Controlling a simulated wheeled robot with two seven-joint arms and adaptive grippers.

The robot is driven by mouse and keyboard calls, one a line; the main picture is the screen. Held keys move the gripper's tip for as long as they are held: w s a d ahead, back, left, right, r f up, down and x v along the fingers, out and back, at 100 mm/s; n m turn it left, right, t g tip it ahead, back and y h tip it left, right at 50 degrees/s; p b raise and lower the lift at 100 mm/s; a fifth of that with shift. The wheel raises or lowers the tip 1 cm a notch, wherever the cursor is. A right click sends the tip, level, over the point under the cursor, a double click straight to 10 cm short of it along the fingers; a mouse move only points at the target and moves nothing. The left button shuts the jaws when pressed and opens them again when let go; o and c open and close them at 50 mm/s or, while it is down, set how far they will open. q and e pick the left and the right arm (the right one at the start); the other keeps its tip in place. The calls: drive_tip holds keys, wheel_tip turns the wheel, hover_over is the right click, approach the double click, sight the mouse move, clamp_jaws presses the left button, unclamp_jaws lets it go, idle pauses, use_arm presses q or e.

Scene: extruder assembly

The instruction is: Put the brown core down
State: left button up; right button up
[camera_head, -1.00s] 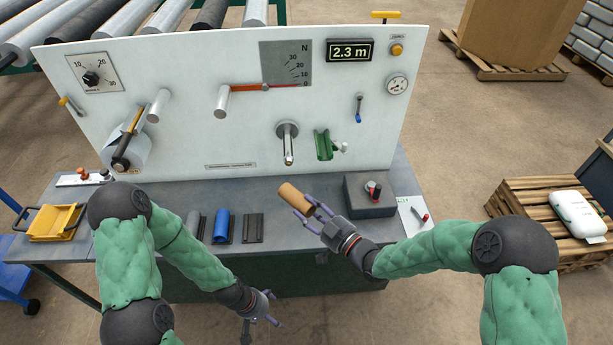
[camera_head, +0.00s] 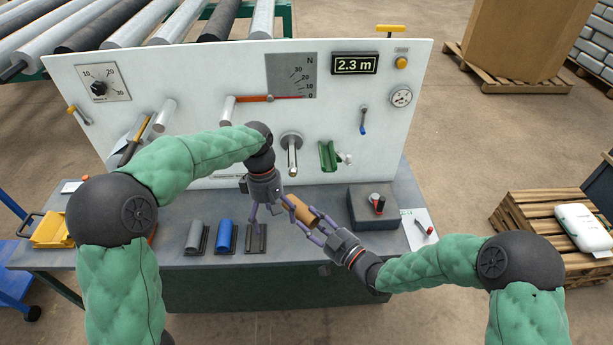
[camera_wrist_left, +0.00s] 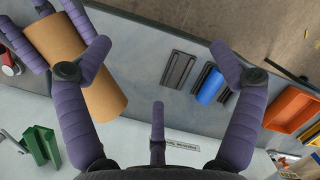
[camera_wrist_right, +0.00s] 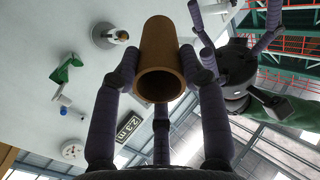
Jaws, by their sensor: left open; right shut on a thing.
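The brown core (camera_head: 302,213) is a short hollow tube, held above the front of the grey bench. My right gripper (camera_head: 318,225) is shut on it; the right wrist view shows the core (camera_wrist_right: 160,55) between the fingers with its open end toward the camera. My left gripper (camera_head: 268,218) is open and empty, just left of the core and above the bench. In the left wrist view the core (camera_wrist_left: 75,65) lies at the left, beside one open finger. I cannot tell whether that finger touches it.
Three cradles stand along the bench front: one with a grey roll (camera_head: 195,236), one with a blue roll (camera_head: 225,235), and an empty dark one (camera_head: 256,239). The white panel (camera_head: 230,90) with a spindle (camera_head: 292,155) rises behind.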

use_arm(q)
drive_tip(key=w+d+r, duration=0.2)
drive_tip(key=d+r, duration=0.2)
drive_tip(key=r, duration=0.3)
drive_tip(key=m+t+y, duration=0.1)
drive_tip(key=t, duration=0.1)
approach(306, 206)
wheel_tip(306, 206, down, 11)
drive_tip(key=shift+f, duration=0.1)
drive_tip(key=c, duration=1.2)
drive_tip(key=shift+c, duration=0.3)
use_arm(e)
drive_tip(key=o, duration=1.2)
drive_tip(key=shift+o, duration=0.2)
